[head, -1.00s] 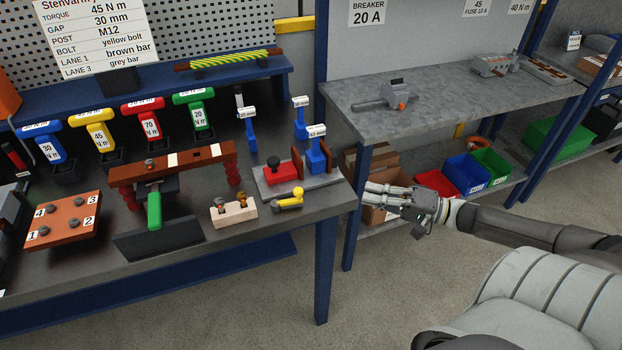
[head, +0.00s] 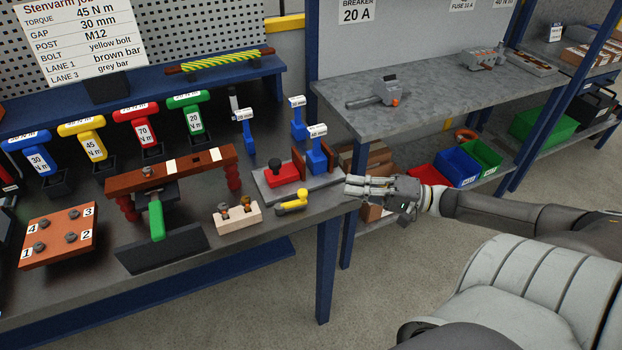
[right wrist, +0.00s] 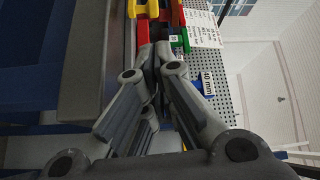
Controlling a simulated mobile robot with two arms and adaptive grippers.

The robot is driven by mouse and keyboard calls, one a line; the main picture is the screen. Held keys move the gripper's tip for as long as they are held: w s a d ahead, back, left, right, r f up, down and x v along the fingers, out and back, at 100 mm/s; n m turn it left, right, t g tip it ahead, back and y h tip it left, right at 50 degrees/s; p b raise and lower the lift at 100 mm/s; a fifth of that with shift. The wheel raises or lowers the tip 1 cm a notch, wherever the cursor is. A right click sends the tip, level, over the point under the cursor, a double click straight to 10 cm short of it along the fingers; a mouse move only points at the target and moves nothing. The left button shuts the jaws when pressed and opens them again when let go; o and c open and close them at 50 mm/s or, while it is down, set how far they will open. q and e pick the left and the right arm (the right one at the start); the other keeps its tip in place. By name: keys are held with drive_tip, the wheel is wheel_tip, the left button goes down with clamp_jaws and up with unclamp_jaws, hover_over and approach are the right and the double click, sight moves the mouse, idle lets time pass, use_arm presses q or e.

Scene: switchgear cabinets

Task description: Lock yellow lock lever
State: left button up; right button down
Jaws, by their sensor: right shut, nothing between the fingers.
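The yellow lock lever (head: 293,203) lies at the front right of the dark workbench, in front of the grey fixture plate (head: 305,180) with a red block. A yellow part shows beyond the fingertips there (right wrist: 137,9), probably the lever. My left gripper is not in view.
A wooden block with bolts (head: 238,217) stands just left of the lever. A grey-topped table (head: 440,95) is at the right, with bins below. The floor in front is clear.

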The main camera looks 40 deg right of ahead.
sight(291, 202)
drive_tip(key=shift+w+a, duration=0.1)
drive_tip(key=x, duration=0.8)
drive_tip(key=shift+r, duration=0.1)
drive_tip(key=shift+p+x, duration=0.3)
drive_tip(key=shift+x, duration=0.6)
drive_tip(key=shift+a, duration=0.1)
